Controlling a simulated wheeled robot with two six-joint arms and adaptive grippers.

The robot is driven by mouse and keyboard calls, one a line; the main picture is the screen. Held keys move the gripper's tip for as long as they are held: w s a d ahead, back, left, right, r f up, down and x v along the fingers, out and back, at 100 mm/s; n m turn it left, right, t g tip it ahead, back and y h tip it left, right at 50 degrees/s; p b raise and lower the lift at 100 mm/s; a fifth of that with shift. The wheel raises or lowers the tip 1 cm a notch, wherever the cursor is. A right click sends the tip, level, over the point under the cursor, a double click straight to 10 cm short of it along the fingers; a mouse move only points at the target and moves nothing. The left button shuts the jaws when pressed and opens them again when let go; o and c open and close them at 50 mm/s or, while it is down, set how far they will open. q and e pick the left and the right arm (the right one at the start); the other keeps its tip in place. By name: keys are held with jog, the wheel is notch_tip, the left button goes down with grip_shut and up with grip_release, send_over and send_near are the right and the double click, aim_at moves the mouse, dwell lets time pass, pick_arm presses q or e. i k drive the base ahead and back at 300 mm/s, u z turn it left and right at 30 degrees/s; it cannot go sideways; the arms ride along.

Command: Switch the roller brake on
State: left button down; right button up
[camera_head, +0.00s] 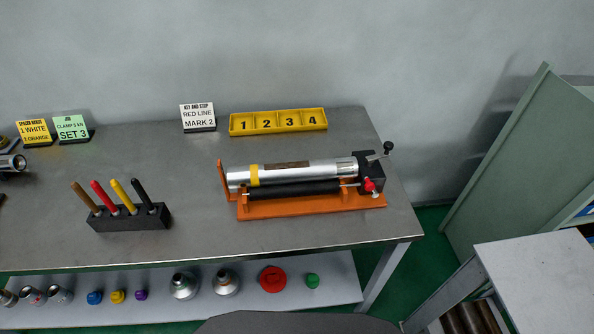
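The roller vise stands at the right part of the metal workbench, on an orange base (300,208). A silver pipe (300,172) with a yellow band and a brown patch lies on its black roller (295,189). A black block (372,174) is at its right end. A lever with a black ball knob (388,146) sticks up to the right from this block. A red knob (369,185) sits low on the block's front. I cannot tell which part is the brake control or its setting. Neither of my grippers is in view.
The workbench (190,170) carries a black holder (130,222) with colored sticks, a numbered yellow tray (278,121) and signs (198,117). A lower shelf (220,305) holds caps and fittings. A green cabinet (520,170) and grey cart (540,280) stand right.

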aim_at(369, 187)
jog(key=u, duration=0.2)
jog(key=k, duration=0.45)
jog(key=u, duration=0.55)
jog(key=k, duration=0.9)
jog(key=u, duration=0.3)
jog(key=i, duration=0.8)
jog(key=z, duration=0.15)
